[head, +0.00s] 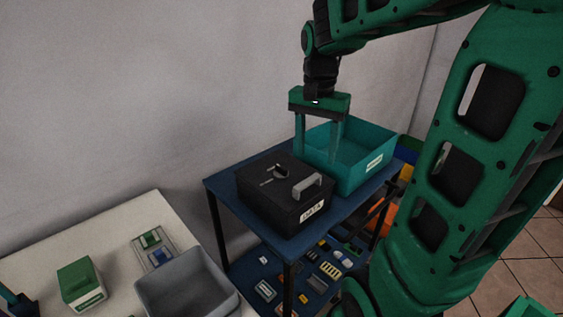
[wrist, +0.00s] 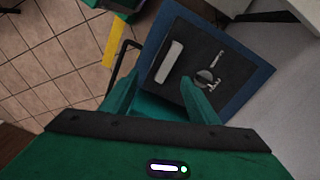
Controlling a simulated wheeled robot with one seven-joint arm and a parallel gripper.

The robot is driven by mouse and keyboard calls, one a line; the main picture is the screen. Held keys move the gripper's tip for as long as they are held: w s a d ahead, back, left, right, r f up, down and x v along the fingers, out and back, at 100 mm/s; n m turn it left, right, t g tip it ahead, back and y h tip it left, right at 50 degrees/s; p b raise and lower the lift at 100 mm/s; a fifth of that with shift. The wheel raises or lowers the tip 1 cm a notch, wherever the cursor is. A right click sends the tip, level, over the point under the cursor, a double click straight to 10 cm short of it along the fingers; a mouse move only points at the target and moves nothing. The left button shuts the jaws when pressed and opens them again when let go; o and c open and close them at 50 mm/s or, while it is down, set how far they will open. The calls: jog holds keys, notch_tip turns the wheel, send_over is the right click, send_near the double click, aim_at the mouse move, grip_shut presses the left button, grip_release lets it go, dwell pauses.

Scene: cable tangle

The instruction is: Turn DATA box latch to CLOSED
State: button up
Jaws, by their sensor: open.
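The black DATA box (head: 285,194) stands on the blue top of a small table, with a white DATA label on its front. On its lid are a grey handle (head: 307,187) and a small latch (head: 281,172) with tiny markings that I cannot read. In the wrist view the latch (wrist: 207,77) lies on the lid to the right of the handle (wrist: 168,62). My gripper (head: 317,158) is open and empty, pointing down above the back right part of the box, in front of the teal bin. In the wrist view its right finger overlaps the lid close to the latch; contact cannot be told.
A teal bin (head: 375,156) stands right behind the box on the blue table (head: 232,204). A lower shelf holds several small parts. A white table (head: 110,236) at left carries a grey bin (head: 184,283) and a green-and-white box (head: 80,283).

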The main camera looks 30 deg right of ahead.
aim_at(281, 170)
jog(key=w+a+m, duration=0.3)
jog(key=w+m, duration=0.1)
jog(key=w, duration=0.8)
jog(key=f, duration=1)
jog(key=shift+s+d, duration=0.15)
jog(key=shift+d, duration=0.1)
jog(key=shift+c, duration=0.3)
